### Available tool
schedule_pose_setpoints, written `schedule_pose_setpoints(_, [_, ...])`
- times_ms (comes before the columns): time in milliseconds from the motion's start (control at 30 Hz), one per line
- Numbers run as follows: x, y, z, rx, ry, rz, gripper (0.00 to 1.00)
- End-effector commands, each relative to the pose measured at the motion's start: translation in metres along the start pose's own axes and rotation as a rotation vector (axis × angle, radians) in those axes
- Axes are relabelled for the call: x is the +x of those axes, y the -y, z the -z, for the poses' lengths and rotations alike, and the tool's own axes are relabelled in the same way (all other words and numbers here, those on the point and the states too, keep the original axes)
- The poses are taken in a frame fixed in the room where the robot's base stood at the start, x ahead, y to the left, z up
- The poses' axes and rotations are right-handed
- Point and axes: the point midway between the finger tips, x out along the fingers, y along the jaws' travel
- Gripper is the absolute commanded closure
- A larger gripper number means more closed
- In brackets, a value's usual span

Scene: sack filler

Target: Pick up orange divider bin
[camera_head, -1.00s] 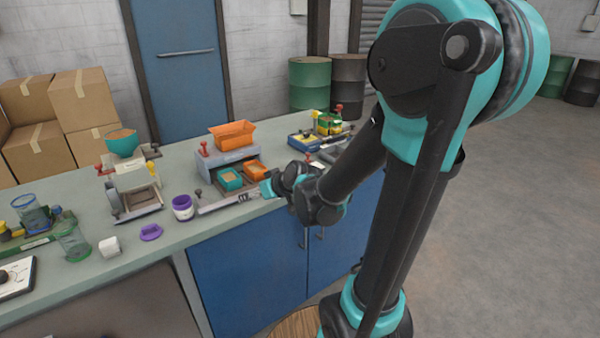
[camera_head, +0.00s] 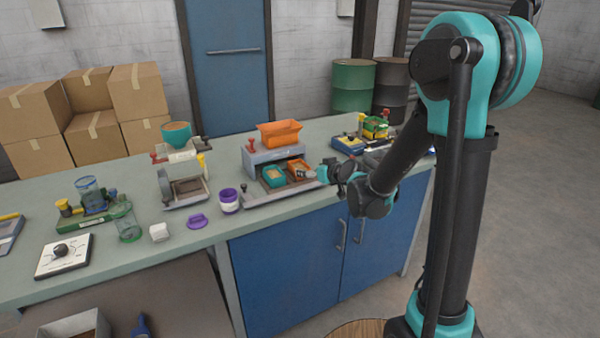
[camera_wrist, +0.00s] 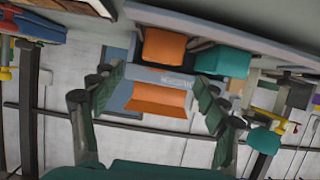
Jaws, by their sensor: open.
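The orange divider bin (camera_head: 300,168) is a small open bin in the low front tray of a grey machine, right of a teal bin (camera_head: 274,177). In the wrist view the orange bin (camera_wrist: 163,48) shows near the top, with the teal bin (camera_wrist: 222,62) to its right. My gripper (camera_head: 320,174) is just right of the orange bin in the head view. In the wrist view my gripper (camera_wrist: 159,78) is open, its dark green fingers apart with nothing held between them. The orange bin appears beyond the fingertips; exact clearance is unclear.
An orange hopper (camera_head: 279,133) sits on top of the grey machine (camera_head: 262,154), close behind the bins. A purple-rimmed cup (camera_head: 229,201) and a purple ring (camera_head: 197,221) are to the left. A yellow-and-blue device (camera_head: 350,144) stands to the right. The bench front is mostly clear.

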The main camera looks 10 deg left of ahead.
Motion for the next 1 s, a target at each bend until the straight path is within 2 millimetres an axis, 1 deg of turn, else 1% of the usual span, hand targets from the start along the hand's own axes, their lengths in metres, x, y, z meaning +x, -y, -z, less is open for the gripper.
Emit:
schedule_pose_setpoints(33, [0.009,0.0,0.0,0.0,0.0,0.001,0.26])
schedule_pose_setpoints(200, [0.033,0.0,0.0,0.0,0.0,0.001,0.26])
schedule_pose_setpoints(300, [0.041,0.0,0.0,0.0,0.0,0.001,0.26])
schedule_pose_setpoints(467, [0.048,0.0,0.001,0.0,0.001,0.001,0.26])
schedule_pose_setpoints(567, [0.059,0.0,0.002,0.0,0.001,0.001,0.26])
schedule_pose_setpoints(700, [0.081,0.001,0.005,0.0,0.0,0.001,0.26])
schedule_pose_setpoints(800, [0.091,0.001,0.005,0.0,0.0,0.0,0.26])
schedule_pose_setpoints(1000, [0.097,0.001,0.005,0.0,0.0,0.0,0.26])
